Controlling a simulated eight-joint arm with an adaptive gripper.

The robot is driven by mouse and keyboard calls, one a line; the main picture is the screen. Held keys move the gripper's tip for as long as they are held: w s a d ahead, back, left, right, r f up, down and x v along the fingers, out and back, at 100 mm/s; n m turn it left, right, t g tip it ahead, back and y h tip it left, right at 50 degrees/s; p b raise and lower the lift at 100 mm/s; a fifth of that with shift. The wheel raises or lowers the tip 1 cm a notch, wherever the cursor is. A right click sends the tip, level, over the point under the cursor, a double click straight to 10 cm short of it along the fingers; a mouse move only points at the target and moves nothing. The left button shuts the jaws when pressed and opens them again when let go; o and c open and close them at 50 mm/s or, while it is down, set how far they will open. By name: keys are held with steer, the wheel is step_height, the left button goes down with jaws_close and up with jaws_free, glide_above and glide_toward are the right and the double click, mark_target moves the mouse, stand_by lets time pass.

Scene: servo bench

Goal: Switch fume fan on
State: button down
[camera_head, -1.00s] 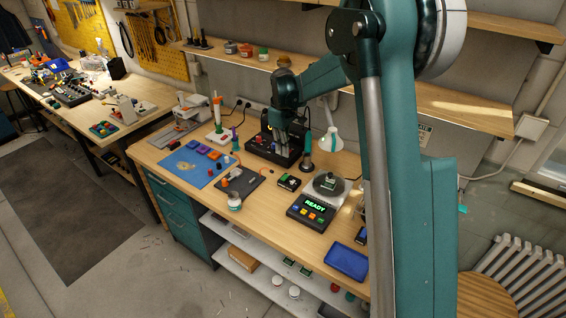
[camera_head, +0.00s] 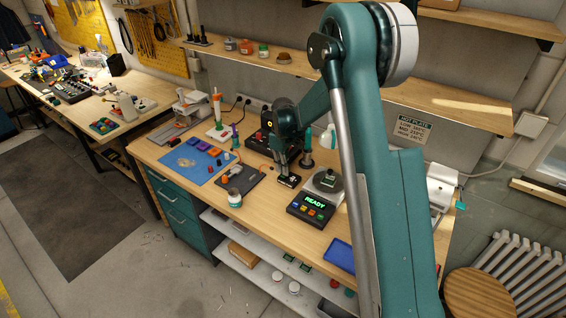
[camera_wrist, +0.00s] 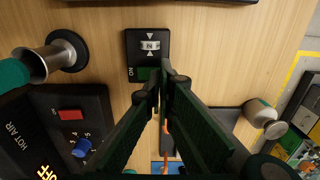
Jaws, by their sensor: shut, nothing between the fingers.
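A small black switch box (camera_head: 291,181) lies on the bench below my gripper. The label is too small to read surely. My gripper (camera_wrist: 163,72) is shut and empty, its dark green fingers together. Their tips overlap the edge of the green part in the picture; I cannot tell whether they touch it. In the head view my gripper (camera_head: 282,172) hangs right at the box.
The hot air station (camera_wrist: 50,130), with a red switch and blue knob, stands close at left in the wrist view. A blue mat (camera_head: 188,164) with parts lies left.

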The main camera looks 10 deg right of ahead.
steer(key=shift+f, duration=0.75)
steer(key=shift+f, duration=0.15)
steer(key=shift+a+f+b, duration=0.1)
steer(key=shift+f+b, duration=0.25)
steer(key=shift+b, duration=0.3)
steer(key=shift+s+r, duration=0.1)
steer(key=shift+r, duration=0.05)
steer(key=shift+w+d+r, duration=0.1)
steer(key=shift+w+d, duration=0.1)
steer(key=shift+w+d+r, duration=0.2)
steer(key=shift+w+d, duration=0.15)
